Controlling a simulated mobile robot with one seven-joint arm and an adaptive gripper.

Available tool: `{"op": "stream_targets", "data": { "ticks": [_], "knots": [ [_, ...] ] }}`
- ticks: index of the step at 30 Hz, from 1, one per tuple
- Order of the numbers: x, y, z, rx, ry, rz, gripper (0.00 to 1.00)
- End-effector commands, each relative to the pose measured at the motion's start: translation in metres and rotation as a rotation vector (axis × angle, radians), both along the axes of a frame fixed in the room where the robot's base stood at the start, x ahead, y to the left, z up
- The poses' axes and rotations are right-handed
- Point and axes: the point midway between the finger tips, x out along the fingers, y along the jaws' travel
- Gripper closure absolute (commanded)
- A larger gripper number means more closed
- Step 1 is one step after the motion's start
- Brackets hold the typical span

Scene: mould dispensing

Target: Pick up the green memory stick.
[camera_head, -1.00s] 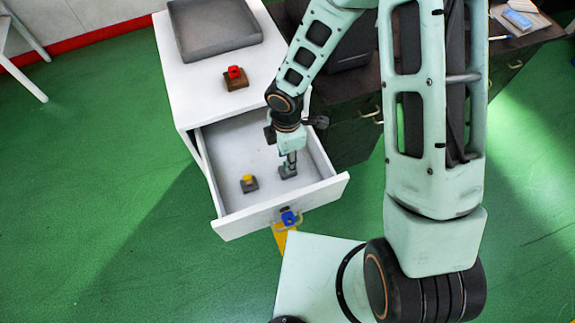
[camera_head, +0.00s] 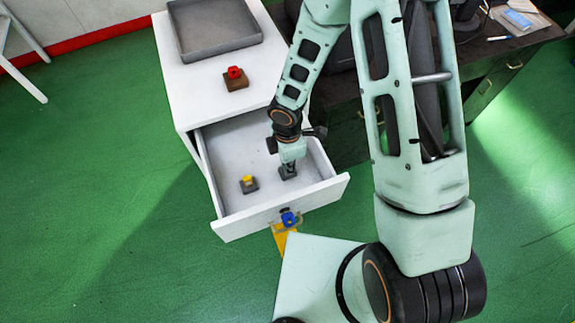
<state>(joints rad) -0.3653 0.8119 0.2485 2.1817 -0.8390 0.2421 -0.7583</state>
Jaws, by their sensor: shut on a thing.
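My gripper (camera_head: 289,167) points down into the open white drawer (camera_head: 234,199), right of its middle. Its fingers are shut low around a small thing at a dark grey holder (camera_head: 288,175) on the drawer floor. The green memory stick cannot be made out by colour; the thing between the fingers is mostly hidden by the gripper. I cannot tell whether it is still seated in the holder. A yellow piece (camera_head: 247,178) stands in a similar grey holder to the left in the same drawer.
A red piece on a brown block (camera_head: 235,78) and a grey tray (camera_head: 215,28) are on the white cabinet top (camera_head: 187,87). A blue piece (camera_head: 288,218) is at the drawer front. A dark desk (camera_head: 492,55) stands at the right. The drawer walls surround my gripper.

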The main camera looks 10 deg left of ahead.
Motion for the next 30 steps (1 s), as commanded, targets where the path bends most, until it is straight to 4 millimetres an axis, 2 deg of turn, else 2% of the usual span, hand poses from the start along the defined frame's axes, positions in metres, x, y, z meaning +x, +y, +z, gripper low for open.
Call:
{"op": "stream_targets", "data": {
  "ticks": [7,19,24,30],
  "knots": [
    [0.001,0.0,0.009,0.001,-0.002,-0.002,1.0],
    [0.001,0.0,0.082,0.002,-0.003,-0.002,1.0],
    [0.001,0.0,0.101,0.001,-0.002,-0.001,1.0],
    [0.0,0.0,0.114,0.0,0.0,0.0,1.0]
  ]
}}
